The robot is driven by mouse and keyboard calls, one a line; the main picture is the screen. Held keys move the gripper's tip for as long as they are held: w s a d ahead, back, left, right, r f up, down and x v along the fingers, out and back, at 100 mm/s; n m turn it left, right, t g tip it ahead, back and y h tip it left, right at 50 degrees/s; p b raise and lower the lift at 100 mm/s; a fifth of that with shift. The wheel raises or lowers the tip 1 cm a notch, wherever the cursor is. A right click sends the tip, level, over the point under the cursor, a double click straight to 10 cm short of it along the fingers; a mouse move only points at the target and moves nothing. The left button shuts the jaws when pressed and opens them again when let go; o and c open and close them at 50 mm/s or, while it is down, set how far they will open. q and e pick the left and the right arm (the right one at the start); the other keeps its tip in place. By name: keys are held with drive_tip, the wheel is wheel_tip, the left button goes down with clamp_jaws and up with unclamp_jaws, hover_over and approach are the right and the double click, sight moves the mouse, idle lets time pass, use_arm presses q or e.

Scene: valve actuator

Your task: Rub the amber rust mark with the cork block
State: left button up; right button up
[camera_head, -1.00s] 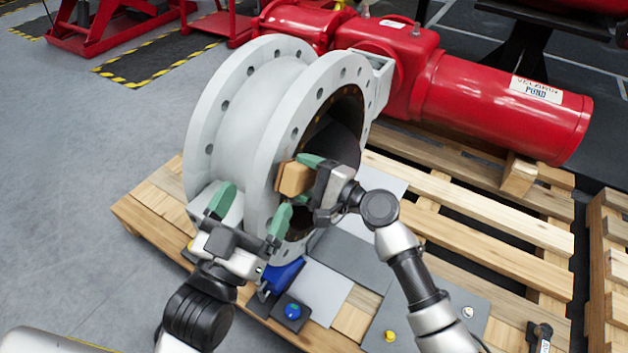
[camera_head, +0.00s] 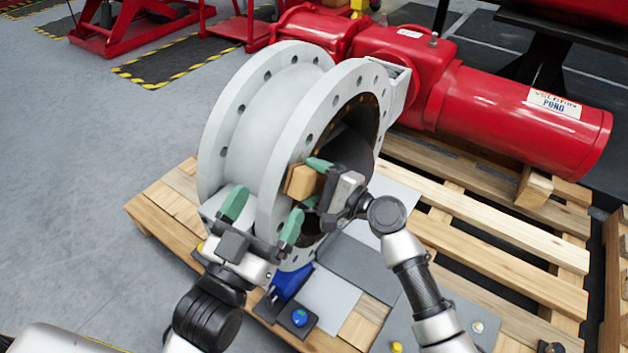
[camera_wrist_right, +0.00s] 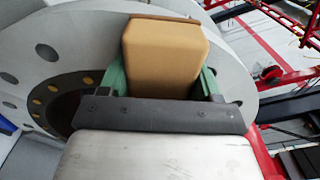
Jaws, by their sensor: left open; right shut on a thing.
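The cork block (camera_head: 302,182) is a tan block held at the face of the grey valve flange (camera_head: 290,130). My right gripper (camera_head: 318,180) is shut on it; the block also shows between the green fingers in the right wrist view (camera_wrist_right: 163,58). The block is at or very near the flange face; I cannot tell whether it touches. The amber rust mark is not visible in either view, and the block and gripper hide part of the flange. My left gripper (camera_head: 262,220) is open and empty, its green fingers apart in front of the lower flange.
The valve stands on a wooden pallet (camera_head: 480,225) with a red actuator (camera_head: 500,105) behind it. Grey plates (camera_head: 365,262), a blue knob (camera_head: 299,317) and a yellow knob (camera_head: 397,347) lie at the front. Open grey floor (camera_head: 90,150) is at the left.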

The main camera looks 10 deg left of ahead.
sight(303, 151)
use_arm(q)
drive_tip(key=shift+s+d+r+t, duration=0.1)
drive_tip(key=shift+s+r+t, duration=0.15)
drive_tip(key=shift+r+t, duration=0.3)
use_arm(e)
drive_tip(key=shift+x, duration=0.75)
